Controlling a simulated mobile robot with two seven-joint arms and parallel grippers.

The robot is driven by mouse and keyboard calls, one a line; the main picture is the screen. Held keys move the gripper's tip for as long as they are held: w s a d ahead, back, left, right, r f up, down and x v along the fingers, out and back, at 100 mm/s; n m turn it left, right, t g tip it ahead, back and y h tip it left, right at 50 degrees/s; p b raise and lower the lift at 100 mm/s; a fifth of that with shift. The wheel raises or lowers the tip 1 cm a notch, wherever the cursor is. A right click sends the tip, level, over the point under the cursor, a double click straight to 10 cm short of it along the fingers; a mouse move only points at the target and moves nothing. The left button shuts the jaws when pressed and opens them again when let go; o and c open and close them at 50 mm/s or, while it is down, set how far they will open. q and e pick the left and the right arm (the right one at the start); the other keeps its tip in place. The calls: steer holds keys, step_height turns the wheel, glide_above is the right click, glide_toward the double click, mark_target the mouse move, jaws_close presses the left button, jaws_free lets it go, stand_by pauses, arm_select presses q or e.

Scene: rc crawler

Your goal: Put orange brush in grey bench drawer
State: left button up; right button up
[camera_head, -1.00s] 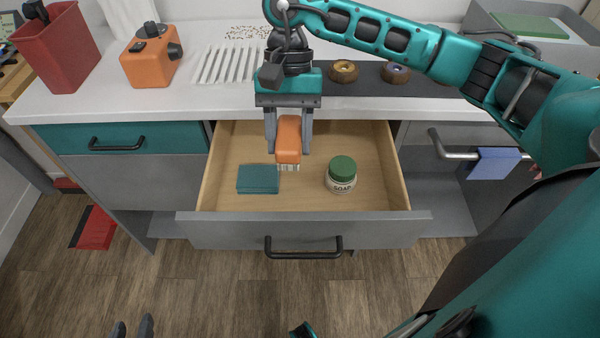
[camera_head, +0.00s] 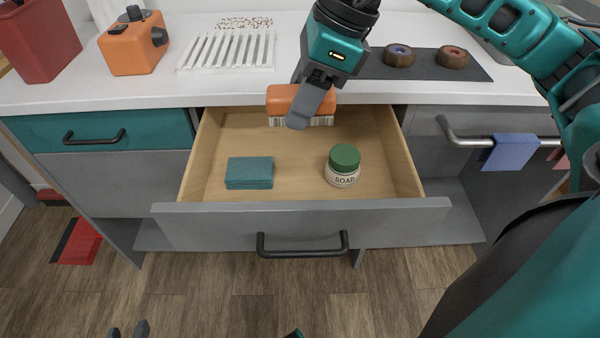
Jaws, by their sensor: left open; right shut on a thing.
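The orange brush (camera_head: 281,98) has pale bristles facing down. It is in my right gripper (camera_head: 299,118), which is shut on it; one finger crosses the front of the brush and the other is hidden. The brush hangs over the back part of the open drawer, its bristles apparently clear of the drawer floor. The grey bench drawer (camera_head: 300,224) is pulled out, with a wooden inside and a black bar handle. My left gripper (camera_head: 128,331) is open and empty at the bottom edge, with only its fingertips showing.
Inside the drawer are a teal sponge-like block (camera_head: 249,173) at left and a green-lidded soap jar (camera_head: 343,166) at right. The drawer floor between and behind them is clear. A white rack (camera_head: 227,51) and an orange device (camera_head: 134,44) stand on the white counter (camera_head: 60,92).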

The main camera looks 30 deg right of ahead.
step_height(320, 180, down, 14)
steer(key=b, duration=0.3)
steer(key=shift+f, duration=0.5)
step_height(320, 180, down, 4)
steer(key=shift+r+b, duration=0.2)
steer(key=shift+b, duration=0.5)
steer(key=shift+f, duration=0.15)
steer(key=o, duration=0.6)
steer(key=shift+f, duration=0.15)
steer(key=o, duration=0.5)
steer(key=shift+c, duration=0.2)
